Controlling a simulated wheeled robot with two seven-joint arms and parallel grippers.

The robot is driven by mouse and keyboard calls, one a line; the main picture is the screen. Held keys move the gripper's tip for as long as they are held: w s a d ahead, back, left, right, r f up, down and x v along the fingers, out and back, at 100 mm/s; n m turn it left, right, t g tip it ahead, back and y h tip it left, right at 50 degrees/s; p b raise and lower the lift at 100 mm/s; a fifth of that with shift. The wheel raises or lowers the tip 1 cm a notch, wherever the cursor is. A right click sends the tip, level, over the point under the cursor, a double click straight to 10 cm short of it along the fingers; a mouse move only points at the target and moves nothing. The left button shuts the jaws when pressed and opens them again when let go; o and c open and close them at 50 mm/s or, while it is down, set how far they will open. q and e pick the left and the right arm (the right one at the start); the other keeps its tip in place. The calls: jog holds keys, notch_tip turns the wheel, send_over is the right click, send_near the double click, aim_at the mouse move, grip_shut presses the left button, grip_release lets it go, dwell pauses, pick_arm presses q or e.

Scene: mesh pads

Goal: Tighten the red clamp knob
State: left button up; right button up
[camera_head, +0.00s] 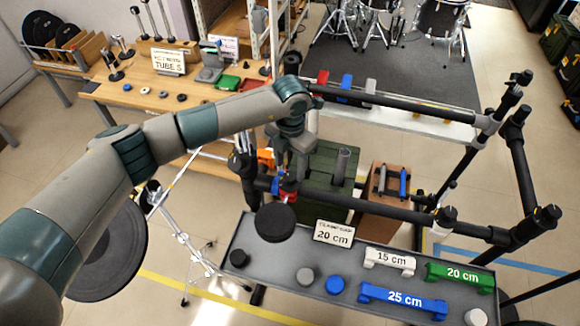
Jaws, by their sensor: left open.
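The red clamp knob (288,191) is small and sits near the left end of the lower black rack bar (385,211), just above a round black pad (276,222). A small blue part (276,184) is right beside it. My left gripper (290,165) points down from the arm's end, close above the red knob, with its fingers open. From this angle I cannot tell whether the fingers touch or straddle the knob; the gripper partly hides that area. My right gripper is out of view.
A grey tray (240,282) in front holds a "20 cm" sign (333,233), white (389,261), green (458,276) and blue (403,299) spacers, and several round knobs. Black rack tubes (531,170) stand at the right. A wooden bench (130,95) with parts is behind left.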

aim_at(290, 176)
pick_arm(q)
jog(key=shift+f+p, duration=0.55)
jog(key=shift+f, duration=1.3)
jog(key=c, duration=1)
